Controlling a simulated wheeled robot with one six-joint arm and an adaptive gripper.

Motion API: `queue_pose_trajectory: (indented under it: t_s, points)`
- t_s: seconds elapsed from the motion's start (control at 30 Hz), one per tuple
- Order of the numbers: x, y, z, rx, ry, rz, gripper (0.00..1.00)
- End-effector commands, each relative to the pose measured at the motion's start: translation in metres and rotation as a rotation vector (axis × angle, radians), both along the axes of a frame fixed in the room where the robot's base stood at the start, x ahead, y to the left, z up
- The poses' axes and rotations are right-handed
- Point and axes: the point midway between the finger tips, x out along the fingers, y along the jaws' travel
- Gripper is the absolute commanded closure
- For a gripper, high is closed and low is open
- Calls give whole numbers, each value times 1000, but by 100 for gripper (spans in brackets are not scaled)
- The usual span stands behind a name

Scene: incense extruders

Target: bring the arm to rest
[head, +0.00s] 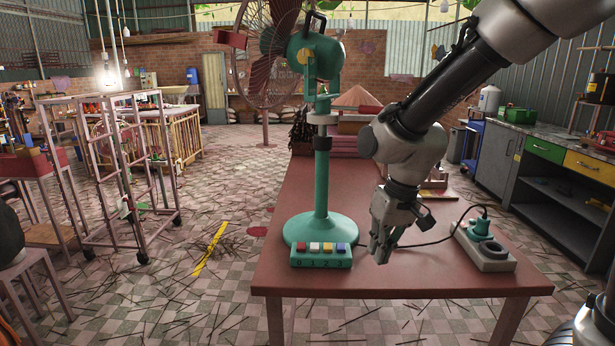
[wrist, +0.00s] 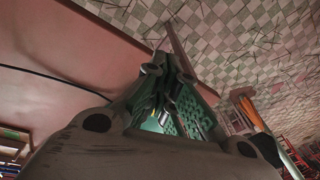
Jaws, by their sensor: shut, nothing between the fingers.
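My arm reaches in from the upper right of the head view, and my gripper (head: 381,250) hangs pointing down over the front part of the red-brown table (head: 330,283). Its fingers are shut with nothing between them. In the wrist view the closed fingers of my gripper (wrist: 172,68) point up the picture past the table's edge, with the checkered floor behind. The gripper is just right of the green fan's base (head: 320,228) in the head view and looks apart from it. Whether the fingertips touch the table cannot be told.
The green fan has a row of coloured buttons (head: 321,249) at its front. A power strip (head: 484,247) with a plug and black cable lies right of my gripper. A cone-shaped hat (head: 357,97) is further back. Metal cabinets (head: 545,165) stand at the right.

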Motion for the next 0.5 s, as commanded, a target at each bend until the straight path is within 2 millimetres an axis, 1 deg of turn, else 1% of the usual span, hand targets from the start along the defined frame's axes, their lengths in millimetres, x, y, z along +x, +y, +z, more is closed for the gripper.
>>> queue_pose_trajectory:
  t_s: [0.03,0.07,0.1,0.17,0.2,0.3,0.4,0.5]
  points:
    - [-15,-27,16,-17,3,1,100]
    - [-25,-44,25,-31,7,2,100]
    - [-40,-65,36,-48,12,0,100]
    - [-62,-96,51,-70,11,-12,100]
    - [-76,-115,60,-83,4,-27,100]
    - [-109,-154,79,-103,-33,-88,100]
    - [-129,-180,94,-103,-108,-169,100]
    - [-141,-196,108,-93,-185,-240,100]
